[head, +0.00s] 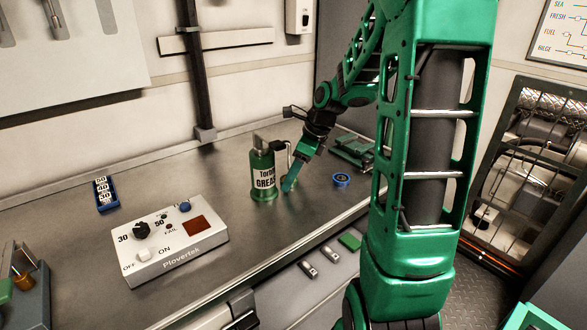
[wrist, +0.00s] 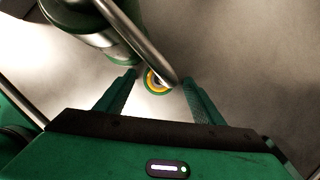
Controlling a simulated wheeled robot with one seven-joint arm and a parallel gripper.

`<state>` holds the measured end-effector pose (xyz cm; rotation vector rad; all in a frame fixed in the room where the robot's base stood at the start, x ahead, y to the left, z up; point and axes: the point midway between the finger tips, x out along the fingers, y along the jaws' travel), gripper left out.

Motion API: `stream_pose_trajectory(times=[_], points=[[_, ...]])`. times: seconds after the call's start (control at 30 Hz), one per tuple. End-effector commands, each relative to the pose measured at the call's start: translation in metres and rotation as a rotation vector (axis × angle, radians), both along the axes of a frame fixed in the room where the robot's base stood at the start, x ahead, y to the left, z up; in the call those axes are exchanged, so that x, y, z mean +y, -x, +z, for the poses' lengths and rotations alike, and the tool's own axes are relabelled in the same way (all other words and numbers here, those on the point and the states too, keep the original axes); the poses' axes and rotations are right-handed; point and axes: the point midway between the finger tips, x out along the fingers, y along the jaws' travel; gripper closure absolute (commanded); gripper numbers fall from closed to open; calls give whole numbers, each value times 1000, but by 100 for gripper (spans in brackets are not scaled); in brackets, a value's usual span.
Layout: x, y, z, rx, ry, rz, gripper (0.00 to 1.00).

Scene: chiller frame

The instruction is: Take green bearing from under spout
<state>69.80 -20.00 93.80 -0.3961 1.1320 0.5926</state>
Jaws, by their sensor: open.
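The green bearing (wrist: 152,84), a small ring with a yellow inner band, lies on the bench under the spout (wrist: 150,45) in the wrist view. The spout hides part of it. In the head view, my gripper (head: 288,187) points down just right of the dispenser, and I cannot make out the bearing.
A blue ring (head: 341,180) lies on the bench to the right, near a green fixture (head: 353,149). A white Plovertek control box (head: 165,238) and a small blue tray (head: 106,195) are to the left. The bench between box and dispenser is clear.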

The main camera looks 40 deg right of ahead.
Motion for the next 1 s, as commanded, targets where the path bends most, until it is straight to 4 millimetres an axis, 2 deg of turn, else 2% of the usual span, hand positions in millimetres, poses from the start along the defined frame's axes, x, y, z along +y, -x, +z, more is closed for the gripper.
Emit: stream_pose_trajectory(times=[0.27, 0.3, 0.5, 1.0], points=[[1, 0, -1, 0, 0, 0, 38], [0, 0, -1, 0, 0, 0, 41], [0, 0, -1, 0, 0, 0, 86], [-2, 7, -1, 1, -1, 3, 86]])
